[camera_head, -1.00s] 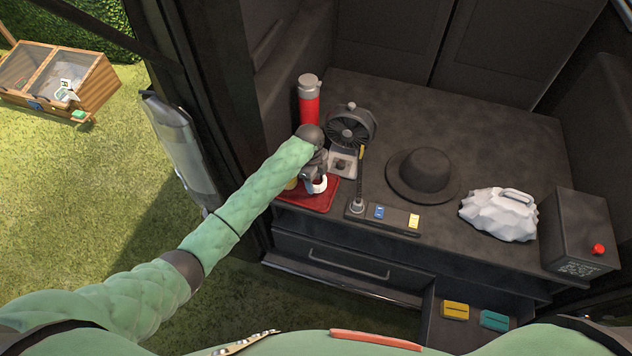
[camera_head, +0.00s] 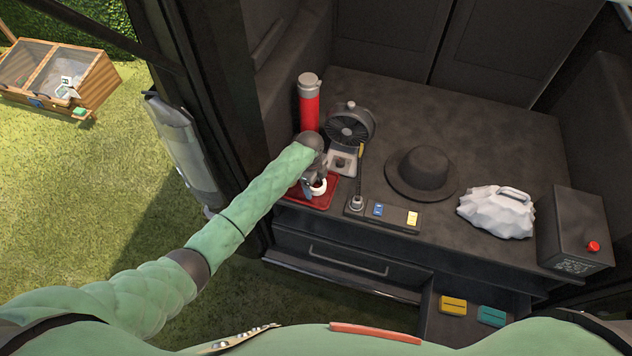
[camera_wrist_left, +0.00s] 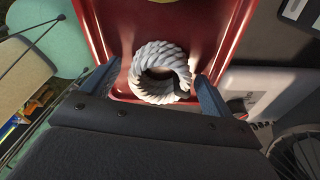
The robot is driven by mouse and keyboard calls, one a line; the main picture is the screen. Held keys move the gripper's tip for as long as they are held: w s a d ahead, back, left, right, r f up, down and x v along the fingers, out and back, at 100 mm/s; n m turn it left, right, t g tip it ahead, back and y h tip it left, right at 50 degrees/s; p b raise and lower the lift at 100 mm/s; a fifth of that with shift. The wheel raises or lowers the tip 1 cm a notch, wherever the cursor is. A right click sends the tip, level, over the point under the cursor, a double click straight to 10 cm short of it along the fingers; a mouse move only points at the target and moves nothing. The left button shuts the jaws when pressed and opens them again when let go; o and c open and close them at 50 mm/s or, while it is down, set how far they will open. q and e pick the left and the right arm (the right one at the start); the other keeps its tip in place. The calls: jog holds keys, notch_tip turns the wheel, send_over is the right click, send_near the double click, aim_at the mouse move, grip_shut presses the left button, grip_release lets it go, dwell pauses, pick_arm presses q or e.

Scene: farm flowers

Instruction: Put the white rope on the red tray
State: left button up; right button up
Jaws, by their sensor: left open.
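The white rope (camera_wrist_left: 158,72) is a small coil lying on the red tray (camera_wrist_left: 211,45) in the left wrist view. In the head view a bit of the white rope (camera_head: 319,187) shows beside my gripper, over the red tray (camera_head: 323,203). My left gripper (camera_wrist_left: 150,88) is open, with one finger on each side of the coil. In the head view my left gripper (camera_head: 314,184) points down over the tray and hides part of it. My right gripper is in neither view.
A red flask (camera_head: 309,103) and a black fan (camera_head: 350,128) stand just behind the tray. A black hat (camera_head: 422,172), a white lumpy object (camera_head: 497,211) and a black box (camera_head: 575,230) with a red button lie to the right. A lamp-like base with blocks (camera_head: 384,214) is close by.

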pick_arm(q)
jog(key=shift+r+p, duration=0.4)
jog(key=shift+r, duration=0.2)
jog(key=r+p, duration=0.2)
jog(key=r, duration=0.1)
jog(key=shift+w+a+r, duration=0.1)
jog(key=shift+w+a, duration=0.05)
jog(key=shift+a, duration=0.05)
notch_tip(320, 180, up, 8)
jog(key=shift+w+a, duration=0.2)
jog(key=shift+a, duration=0.2)
